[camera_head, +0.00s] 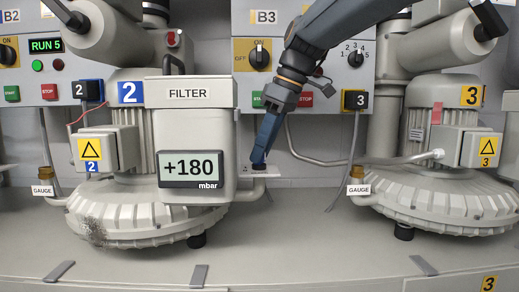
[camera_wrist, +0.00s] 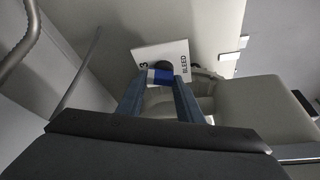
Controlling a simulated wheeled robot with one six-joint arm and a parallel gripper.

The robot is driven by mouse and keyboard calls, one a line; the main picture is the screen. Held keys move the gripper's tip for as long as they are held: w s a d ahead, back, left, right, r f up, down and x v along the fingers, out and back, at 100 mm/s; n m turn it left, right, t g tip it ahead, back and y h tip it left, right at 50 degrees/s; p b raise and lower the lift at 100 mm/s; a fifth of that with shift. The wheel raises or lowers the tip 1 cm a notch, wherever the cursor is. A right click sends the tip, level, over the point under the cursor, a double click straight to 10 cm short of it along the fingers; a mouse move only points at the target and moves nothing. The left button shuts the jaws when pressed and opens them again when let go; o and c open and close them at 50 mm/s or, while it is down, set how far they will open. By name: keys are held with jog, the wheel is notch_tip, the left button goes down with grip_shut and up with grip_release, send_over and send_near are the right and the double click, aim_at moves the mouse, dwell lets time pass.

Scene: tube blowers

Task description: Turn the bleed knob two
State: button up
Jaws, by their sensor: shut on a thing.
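My gripper (camera_head: 259,164) reaches down to the small pipe just right of the filter box (camera_head: 187,95) of blower two (camera_head: 140,215). The knob sits in front of a white plate (camera_wrist: 172,52) lettered BLEED. In the head view the knob is mostly hidden by the fingers. The filter display (camera_head: 190,168) reads +180 mbar.
Blower three (camera_head: 440,200) stands at the right with a gauge (camera_head: 358,180). Panel B3 (camera_head: 350,75) is behind my arm, with a rotary switch (camera_head: 259,55) and a several-step dial (camera_head: 355,53). A grey conduit (camera_head: 320,160) runs right of my gripper. The bench front is mostly clear.

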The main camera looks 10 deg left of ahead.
jog(key=o, duration=1.1)
jog(key=shift+s, duration=0.15)
jog(key=shift+d+r, duration=0.2)
jog(key=shift+r, duration=0.25)
jog(key=b+v, duration=0.2)
jog(key=v, duration=0.5)
jog(key=shift+f, duration=0.15)
jog(key=p+x, duration=0.2)
jog(key=x, duration=0.5)
jog(key=shift+a+f, duration=0.1)
jog(key=shift+a, duration=0.05)
jog(key=shift+f, duration=0.15)
